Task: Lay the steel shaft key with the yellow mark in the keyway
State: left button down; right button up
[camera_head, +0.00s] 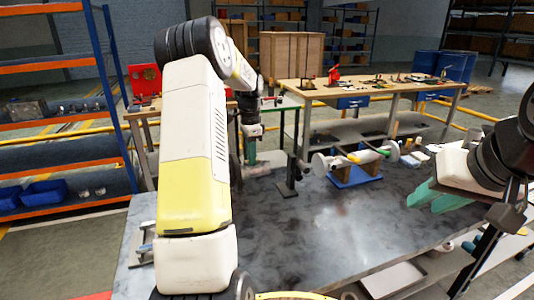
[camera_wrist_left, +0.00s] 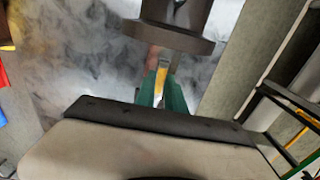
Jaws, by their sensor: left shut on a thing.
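My left gripper (camera_wrist_left: 160,96) has green fingers shut on the steel shaft key (camera_wrist_left: 161,80), whose yellow mark shows between them. In the left wrist view, a dark grey round part (camera_wrist_left: 168,36) with a wide collar lies just beyond the key; I cannot tell if they touch. In the head view my left gripper (camera_head: 249,157) is small and partly hidden behind my arm, over the far left of the table. I cannot make out the keyway. My right gripper (camera_head: 431,197) is open and empty, over the right side.
A dark upright post (camera_head: 290,168) on a flat base stands between my left gripper and the blue stand. The dark mottled tabletop (camera_head: 320,235) is clear in front. A wooden workbench (camera_head: 375,93) stands behind, and blue shelving (camera_head: 60,140) stands at left.

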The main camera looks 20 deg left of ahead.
pick_arm(q)
jog(key=shift+f, duration=0.15)
jog(key=c, duration=1.3)
grip_release()
jog(key=shift+c, duration=0.2)
jog(key=shift+r, duration=3.95)
